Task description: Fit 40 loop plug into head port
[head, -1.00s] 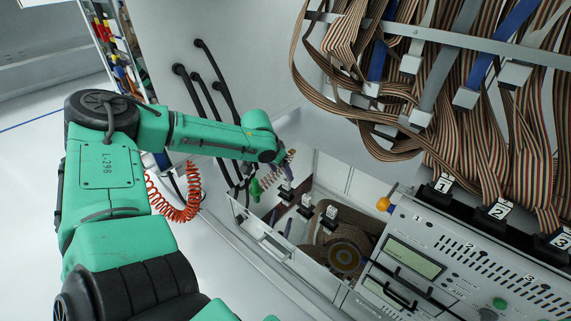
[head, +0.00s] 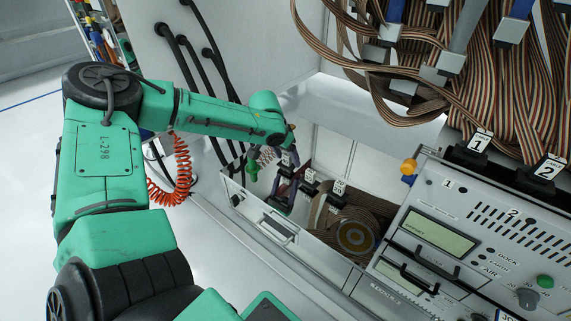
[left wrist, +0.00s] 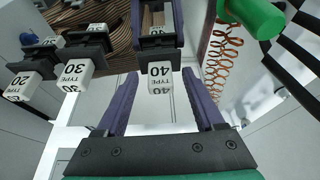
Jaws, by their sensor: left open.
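The 40 loop plug is a dark plug with a white tag marked "40 TYPE" (left wrist: 160,80); in the head view it stands at the left of a row in an open drawer (head: 286,159). My left gripper, with purple fingers (left wrist: 160,76), is open, its fingers on either side of the tag with gaps showing. In the head view this gripper (head: 288,165) reaches down into the drawer and partly hides the plug. I cannot tell which opening is the head port. My right gripper is not in view.
Plugs tagged 30 (left wrist: 77,75) and 20 (left wrist: 20,85) stand beside it. A green cylinder (left wrist: 252,14) is close to the gripper. Striped ribbon cable coils (head: 357,235) lie in the drawer (head: 279,229). The instrument panel (head: 440,237) is at the right, under hanging cables.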

